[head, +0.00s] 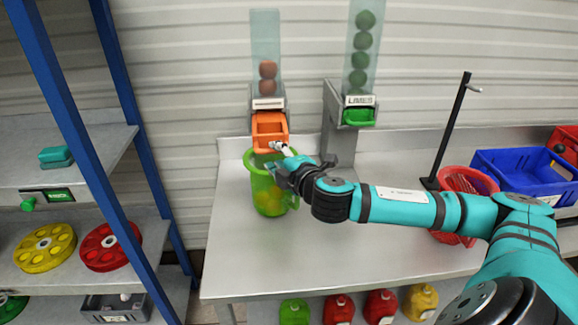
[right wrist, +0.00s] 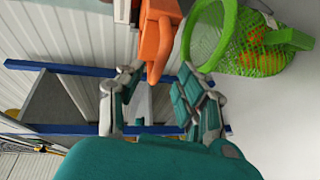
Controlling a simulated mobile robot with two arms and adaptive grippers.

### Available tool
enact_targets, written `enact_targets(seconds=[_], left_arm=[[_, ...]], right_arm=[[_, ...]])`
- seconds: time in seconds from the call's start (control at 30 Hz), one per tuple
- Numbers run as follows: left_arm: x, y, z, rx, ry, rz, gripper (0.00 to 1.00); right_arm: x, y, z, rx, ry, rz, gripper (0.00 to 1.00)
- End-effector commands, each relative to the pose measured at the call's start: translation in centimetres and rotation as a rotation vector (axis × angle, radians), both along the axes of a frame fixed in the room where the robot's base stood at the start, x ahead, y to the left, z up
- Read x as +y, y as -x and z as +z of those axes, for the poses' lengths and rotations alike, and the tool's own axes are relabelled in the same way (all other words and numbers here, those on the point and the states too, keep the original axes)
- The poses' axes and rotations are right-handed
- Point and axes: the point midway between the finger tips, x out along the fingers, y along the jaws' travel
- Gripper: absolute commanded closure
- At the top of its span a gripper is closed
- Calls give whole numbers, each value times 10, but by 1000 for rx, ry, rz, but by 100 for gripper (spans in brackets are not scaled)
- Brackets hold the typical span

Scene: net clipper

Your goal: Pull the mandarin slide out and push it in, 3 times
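The orange mandarin slide (head: 268,130) juts forward below the label of the left dispenser (head: 266,103); its tray looks empty. A clear tube (head: 265,38) above holds a few mandarins (head: 267,70). My right gripper (head: 281,150) is at the slide's front lower edge. In the right wrist view the fingers of my right gripper (right wrist: 162,80) are apart, with the orange slide's front tab (right wrist: 155,70) between their tips. I see gaps beside the tab; contact is not clear. A green mesh basket (head: 268,190) with yellow-orange fruit stands below the slide. My left gripper is not in view.
The lime dispenser (head: 359,101) with its green slide (head: 358,117) stands to the right. A black stand (head: 452,125), a red basket (head: 468,181) and a blue crate (head: 520,178) are farther right. The table (head: 330,262) is clear in front; a blue-post shelf (head: 120,110) stands left.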

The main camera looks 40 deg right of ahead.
Motion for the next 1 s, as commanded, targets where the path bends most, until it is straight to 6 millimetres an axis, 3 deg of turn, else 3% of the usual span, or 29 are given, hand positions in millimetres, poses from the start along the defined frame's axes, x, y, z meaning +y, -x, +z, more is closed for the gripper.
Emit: enact_targets(seconds=[0.2, 0.4, 1.0], left_arm=[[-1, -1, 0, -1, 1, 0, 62], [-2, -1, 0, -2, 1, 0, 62], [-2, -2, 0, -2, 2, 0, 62]], right_arm=[[7, 49, 7, 6, 7, 3, 64], [11, 75, 13, 3, 5, 1, 64], [13, 84, 16, 1, -1, 1, 64]])
